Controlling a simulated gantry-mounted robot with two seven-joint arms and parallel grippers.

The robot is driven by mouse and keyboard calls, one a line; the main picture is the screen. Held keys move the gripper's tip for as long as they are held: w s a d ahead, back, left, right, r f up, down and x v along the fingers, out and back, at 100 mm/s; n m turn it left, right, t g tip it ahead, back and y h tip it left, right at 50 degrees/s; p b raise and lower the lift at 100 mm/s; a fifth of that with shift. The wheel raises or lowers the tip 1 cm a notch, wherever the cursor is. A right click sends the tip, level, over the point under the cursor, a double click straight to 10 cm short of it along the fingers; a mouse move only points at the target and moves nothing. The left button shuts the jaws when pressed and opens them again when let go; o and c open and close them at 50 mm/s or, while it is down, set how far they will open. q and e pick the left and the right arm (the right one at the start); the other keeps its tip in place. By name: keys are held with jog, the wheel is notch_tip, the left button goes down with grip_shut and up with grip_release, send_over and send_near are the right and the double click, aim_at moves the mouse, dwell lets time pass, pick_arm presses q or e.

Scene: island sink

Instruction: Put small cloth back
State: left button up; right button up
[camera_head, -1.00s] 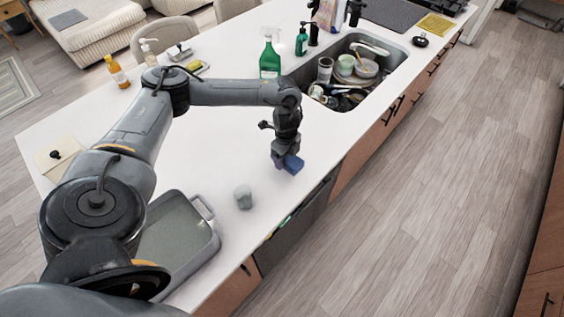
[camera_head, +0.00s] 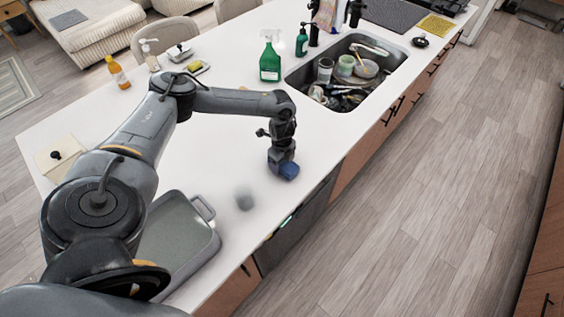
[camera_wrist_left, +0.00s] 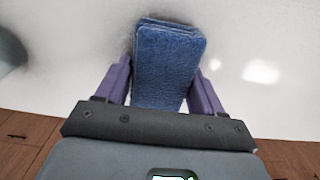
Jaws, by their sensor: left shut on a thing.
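The small cloth is a folded blue cloth (camera_head: 289,171) at the tip of my left gripper (camera_head: 281,168), above or on the white counter near its front edge. In the left wrist view the cloth (camera_wrist_left: 167,65) sits between the two purple fingers of my left gripper (camera_wrist_left: 165,88), which is shut on it. Its far end points away over the white counter. I cannot tell whether the cloth touches the counter. My right gripper is not in view.
The white counter (camera_head: 220,125) is clear around the gripper. A sink (camera_head: 305,75) full of dishes and a green spray bottle (camera_head: 270,62) stand behind.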

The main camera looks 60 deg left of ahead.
pick_arm(q)
jog(key=shift+f, duration=0.15)
jog(key=o, duration=1)
